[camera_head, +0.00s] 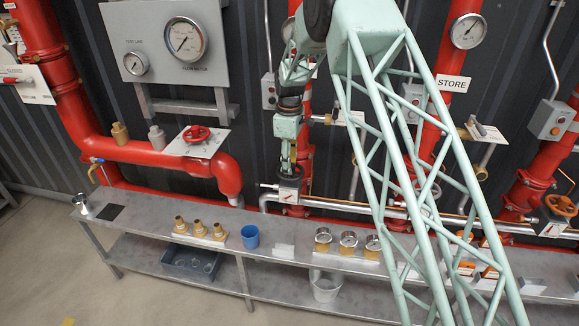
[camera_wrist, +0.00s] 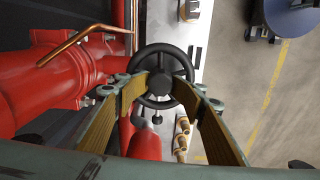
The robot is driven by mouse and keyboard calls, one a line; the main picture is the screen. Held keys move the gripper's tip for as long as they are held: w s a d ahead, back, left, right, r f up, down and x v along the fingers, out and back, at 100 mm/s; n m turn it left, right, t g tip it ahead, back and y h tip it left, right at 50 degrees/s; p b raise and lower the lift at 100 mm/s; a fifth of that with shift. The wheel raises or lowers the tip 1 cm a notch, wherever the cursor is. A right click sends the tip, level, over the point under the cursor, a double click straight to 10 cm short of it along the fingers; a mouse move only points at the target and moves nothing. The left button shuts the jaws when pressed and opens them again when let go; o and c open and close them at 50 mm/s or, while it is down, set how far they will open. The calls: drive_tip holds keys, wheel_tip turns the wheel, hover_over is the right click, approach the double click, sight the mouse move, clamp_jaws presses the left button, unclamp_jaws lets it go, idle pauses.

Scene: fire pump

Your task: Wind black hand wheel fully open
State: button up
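The black hand wheel (camera_wrist: 161,62) shows face-on at the upper middle of the wrist view, with a round hub and spokes. My gripper (camera_wrist: 167,85) is open, with a wide gap between its brown-padded fingers. The fingertips overlap the left and right lower parts of the wheel's rim in the picture, with the hub between them. I cannot tell whether they touch the rim. In the head view my arm hangs down at the upper middle, and I cannot clearly pick out the black wheel there.
A red pipe (camera_wrist: 58,80) and a copper-coloured lever (camera_wrist: 80,44) lie left of the wheel. The head view shows a red hand wheel (camera_head: 196,133), a steel bench (camera_head: 140,217), a blue cup (camera_head: 250,237) and brass fittings (camera_head: 200,229). Open floor (camera_wrist: 262,90) lies right in the wrist view.

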drive_tip(key=shift+f, duration=0.15)
drive_tip(key=shift+d+m, duration=0.1)
drive_tip(key=shift+m, duration=3.9)
